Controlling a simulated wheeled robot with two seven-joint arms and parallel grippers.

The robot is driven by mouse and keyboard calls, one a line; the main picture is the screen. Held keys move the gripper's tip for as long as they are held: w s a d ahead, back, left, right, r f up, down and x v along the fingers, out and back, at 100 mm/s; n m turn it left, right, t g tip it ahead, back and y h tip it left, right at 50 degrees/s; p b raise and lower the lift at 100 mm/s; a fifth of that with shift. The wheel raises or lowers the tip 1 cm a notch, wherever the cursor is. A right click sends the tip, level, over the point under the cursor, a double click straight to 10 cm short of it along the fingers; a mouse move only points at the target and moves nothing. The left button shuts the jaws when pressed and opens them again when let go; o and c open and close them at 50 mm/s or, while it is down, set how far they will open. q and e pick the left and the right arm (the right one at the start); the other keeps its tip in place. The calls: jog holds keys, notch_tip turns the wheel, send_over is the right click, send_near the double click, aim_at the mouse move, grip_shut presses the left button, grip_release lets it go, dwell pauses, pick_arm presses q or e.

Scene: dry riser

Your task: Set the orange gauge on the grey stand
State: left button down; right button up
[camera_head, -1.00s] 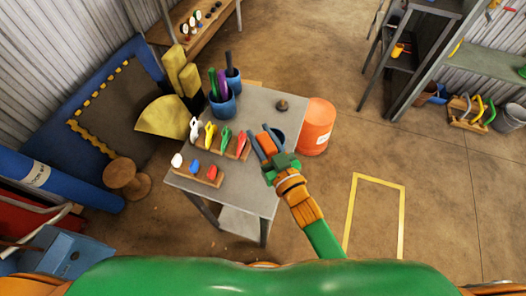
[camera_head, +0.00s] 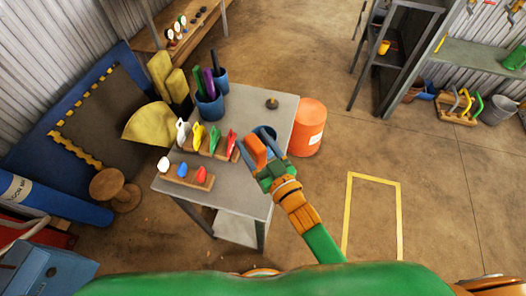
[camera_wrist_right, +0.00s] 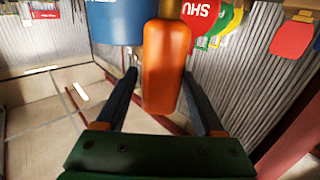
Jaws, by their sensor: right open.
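An orange block-shaped thing, which I take for the orange gauge (camera_head: 255,151), shows between the fingers of my right gripper (camera_head: 257,152) at the table's right edge. In the right wrist view the orange gauge (camera_wrist_right: 167,66) is upright with a brass-coloured top, between the two spread fingers of the right gripper (camera_wrist_right: 160,90). The right gripper is open; I cannot tell whether a finger touches the gauge. A small dark round base with a knob, perhaps the grey stand (camera_head: 272,103), is on the table's far right part. My left gripper is not in view.
The grey table (camera_head: 240,118) carries a rack of coloured tags (camera_head: 208,146), a block with small coloured pieces (camera_head: 186,176) and blue cups with rods (camera_head: 210,104). A blue cup (camera_head: 268,133) is just behind the gripper.

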jog(key=v, duration=1.1)
jog(key=shift+b, duration=0.35)
jog(key=d+f+m+g+h, duration=0.3)
jog(key=d+f+g+h, duration=0.25)
jog(key=d+f, duration=0.2)
jog(key=s+d+f+g+h, duration=0.2)
jog(key=s+d+f+g, duration=0.15)
jog(key=s+g, duration=0.35)
jog(key=s+d+f+g, duration=0.1)
jog(key=s+f, duration=0.2)
jog(key=f, duration=0.5)
jog(key=s+f, duration=0.2)
jog(key=f, duration=0.7)
jog(key=s+d+f+g, duration=0.1)
jog(key=s+d+f, duration=0.1)
jog(key=s+f, duration=0.7)
jog(key=s, duration=0.3)
jog(key=shift+f+h, duration=0.3)
jog(key=shift+h, duration=0.05)
